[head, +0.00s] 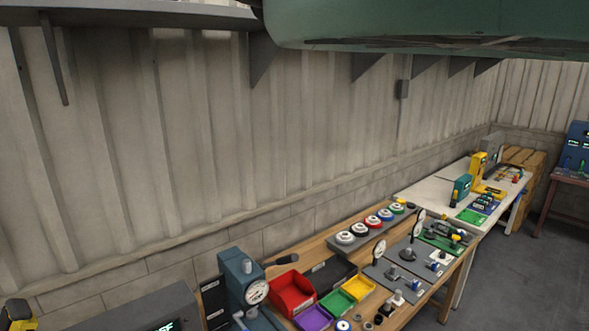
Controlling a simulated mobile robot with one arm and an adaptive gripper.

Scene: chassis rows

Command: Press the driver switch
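I cannot make out a driver switch for certain; the candidates are small and far off. A yellow upright device (478,172) and a teal device (461,190) stand on the white far bench. A blue press-like machine (238,275) with a round dial gauge stands at the near end of the wooden bench. My gripper is not in view, so its state does not show.
A wooden bench (455,271) runs along the wall, holding red (291,291), purple, green and yellow bins and several spools. The white bench top (421,194) lies beyond. A large green body (430,22) hangs across the top. Grey floor (519,270) is clear at right.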

